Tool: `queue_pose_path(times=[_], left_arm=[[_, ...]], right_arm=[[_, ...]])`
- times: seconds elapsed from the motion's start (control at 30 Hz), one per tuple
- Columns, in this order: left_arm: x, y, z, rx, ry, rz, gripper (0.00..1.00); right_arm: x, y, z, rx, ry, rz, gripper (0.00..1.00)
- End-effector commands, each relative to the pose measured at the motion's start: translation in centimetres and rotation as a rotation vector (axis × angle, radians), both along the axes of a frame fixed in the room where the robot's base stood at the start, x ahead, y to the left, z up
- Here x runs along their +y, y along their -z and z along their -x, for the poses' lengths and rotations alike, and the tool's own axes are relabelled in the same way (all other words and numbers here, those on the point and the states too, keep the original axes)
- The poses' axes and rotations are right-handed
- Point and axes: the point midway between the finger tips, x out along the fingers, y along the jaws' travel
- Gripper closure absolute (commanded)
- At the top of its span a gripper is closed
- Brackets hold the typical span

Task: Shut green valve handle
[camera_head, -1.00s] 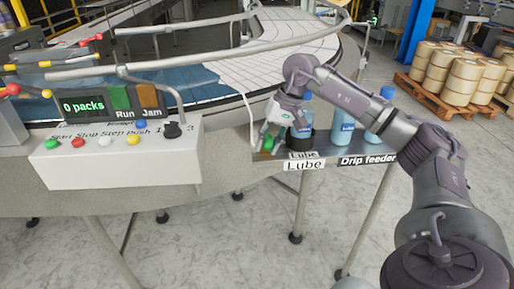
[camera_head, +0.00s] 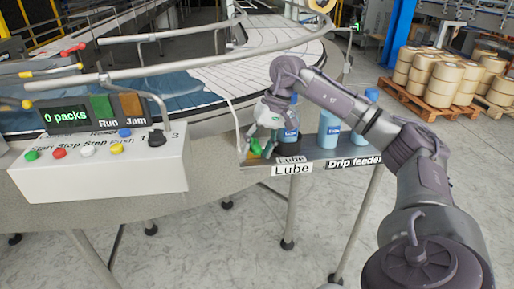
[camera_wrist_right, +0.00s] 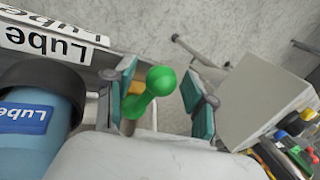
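The green valve handle (camera_head: 255,148) is at the left end of the narrow shelf, beside the Lube bottle (camera_head: 291,134). In the right wrist view the handle (camera_wrist_right: 158,82) is a green lever with a round knob, with a small orange-yellow part behind it. My right gripper (camera_wrist_right: 160,92) is open, its teal-padded fingers on either side of the handle. A gap shows between the knob and the right pad; the left pad is closer, and I cannot tell if it touches. In the head view the gripper (camera_head: 258,138) partly hides the handle. My left gripper is not in view.
The Lube bottle with its black collar (camera_wrist_right: 45,82) is close beside the gripper. Bottles of the Drip feeder (camera_head: 329,130) stand further right on the shelf. A white control box (camera_head: 95,172) with several coloured buttons is to the left. The conveyor (camera_head: 250,72) lies behind.

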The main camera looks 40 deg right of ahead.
Motion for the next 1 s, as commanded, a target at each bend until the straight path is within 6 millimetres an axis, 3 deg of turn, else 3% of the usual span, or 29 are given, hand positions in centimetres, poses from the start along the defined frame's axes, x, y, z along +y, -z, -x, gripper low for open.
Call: queue_pose_path(times=[0.37,0.8,1.0], left_arm=[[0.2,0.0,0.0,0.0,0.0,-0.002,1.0],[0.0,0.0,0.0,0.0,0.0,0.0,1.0],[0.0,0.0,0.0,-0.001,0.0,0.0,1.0]], right_arm=[[-0.2,-0.6,0.1,0.002,-0.001,0.0,0.44],[-2.9,-8.7,1.3,-0.003,0.0,-0.002,0.44],[-3.7,-10.8,1.7,-0.001,-0.001,-0.001,0.44]])
